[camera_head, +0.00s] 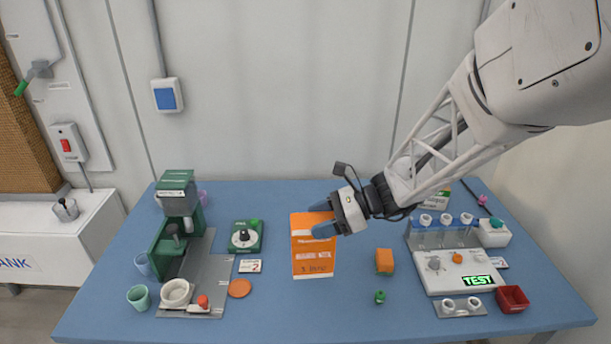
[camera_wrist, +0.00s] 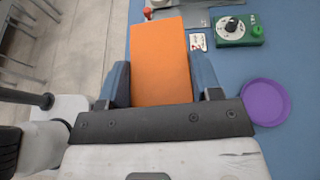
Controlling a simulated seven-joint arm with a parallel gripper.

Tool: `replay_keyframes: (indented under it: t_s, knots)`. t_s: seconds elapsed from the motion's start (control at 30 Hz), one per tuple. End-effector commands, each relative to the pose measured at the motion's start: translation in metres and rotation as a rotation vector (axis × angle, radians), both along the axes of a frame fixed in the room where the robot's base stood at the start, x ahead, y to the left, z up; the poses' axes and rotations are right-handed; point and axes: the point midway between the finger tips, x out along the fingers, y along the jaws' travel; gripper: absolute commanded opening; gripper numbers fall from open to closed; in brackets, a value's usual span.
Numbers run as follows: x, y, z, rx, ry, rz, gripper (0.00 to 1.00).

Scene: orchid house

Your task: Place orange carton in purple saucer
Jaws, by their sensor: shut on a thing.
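My gripper (camera_head: 322,219) is shut on the upright orange carton (camera_head: 313,257), with its blue fingers at the carton's upper right in the head view. In the wrist view the carton (camera_wrist: 160,62) is between the two fingers (camera_wrist: 162,78). The purple saucer (camera_wrist: 265,102) is on the blue table to the right of the gripper in the wrist view. It looks empty and apart from the carton. In the head view the saucer is not visible, seemingly hidden behind the carton and gripper. I cannot tell how far the carton's base is above the table.
A green dial box (camera_head: 246,236) and white card (camera_head: 250,266) are left of the carton. An orange disc (camera_head: 239,288) lies at its lower left. A green machine (camera_head: 177,222) stands farther left. An orange block (camera_head: 384,261) and white test device (camera_head: 458,271) are at the right.

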Motion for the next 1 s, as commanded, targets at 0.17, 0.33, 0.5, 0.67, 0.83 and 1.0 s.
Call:
replay_keyframes:
  t_s: [0.17,0.33,0.5,0.67,0.83,1.0]
  knots:
    - [0.042,-0.020,0.002,-0.001,0.009,-0.038,0.08]
    - [0.063,-0.031,0.003,-0.001,0.014,-0.059,0.08]
    - [0.070,-0.035,0.004,-0.002,0.017,-0.065,0.08]
    - [0.070,-0.035,0.004,-0.002,0.016,-0.064,0.08]
    - [0.070,-0.035,0.004,-0.002,0.016,-0.064,0.08]
    - [0.077,-0.033,0.003,-0.002,0.015,-0.064,0.08]
